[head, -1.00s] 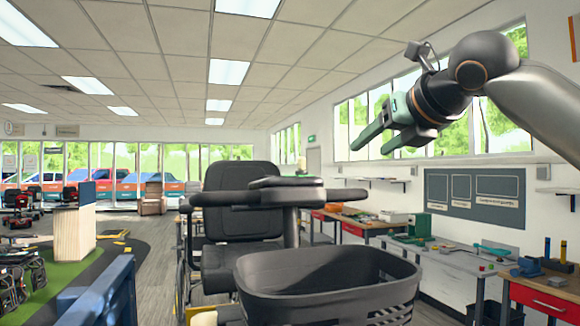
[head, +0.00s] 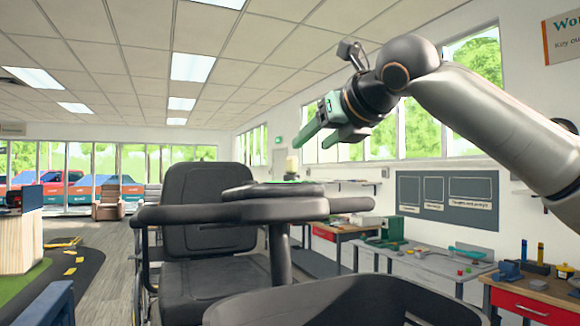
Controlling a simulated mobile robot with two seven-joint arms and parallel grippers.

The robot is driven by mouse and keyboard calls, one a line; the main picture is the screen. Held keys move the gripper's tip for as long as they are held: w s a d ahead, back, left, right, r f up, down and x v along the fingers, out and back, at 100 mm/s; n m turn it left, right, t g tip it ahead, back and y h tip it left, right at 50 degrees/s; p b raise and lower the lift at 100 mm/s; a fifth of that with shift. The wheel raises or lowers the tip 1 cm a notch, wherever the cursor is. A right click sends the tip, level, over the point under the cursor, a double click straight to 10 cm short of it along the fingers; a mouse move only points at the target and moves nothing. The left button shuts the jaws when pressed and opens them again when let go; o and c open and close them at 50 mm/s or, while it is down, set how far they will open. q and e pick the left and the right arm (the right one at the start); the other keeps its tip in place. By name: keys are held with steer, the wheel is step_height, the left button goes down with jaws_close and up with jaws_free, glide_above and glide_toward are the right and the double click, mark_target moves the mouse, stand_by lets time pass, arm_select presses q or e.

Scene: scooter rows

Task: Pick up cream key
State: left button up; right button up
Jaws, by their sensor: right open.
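A small cream piece (head: 291,165), which looks like the cream key, stands upright just above the dark console (head: 272,189) on the scooter's handlebar. A thin green strip shows at its foot on the console. It is too small to tell how it is seated. My right gripper (head: 311,144) comes in from the right, with two green fingers apart and nothing between them. In the picture its fingertips are just above and to the right of the cream piece, and depth is hard to judge. My left gripper is out of view.
The scooter's black seat (head: 210,205) stands behind the handlebar, and its black basket (head: 330,305) is in front. A workbench (head: 425,268) with tools and a red drawer unit (head: 540,305) run along the right. Open floor (head: 110,275) lies at left.

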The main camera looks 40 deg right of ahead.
mark_target(295, 158)
steer(key=x, duration=0.8)
steer(key=shift+w+a+f, duration=0.15)
steer(key=shift+w+a, duration=0.05)
steer(key=shift+a, duration=0.05)
steer(key=shift+s, duration=0.1)
jaws_close()
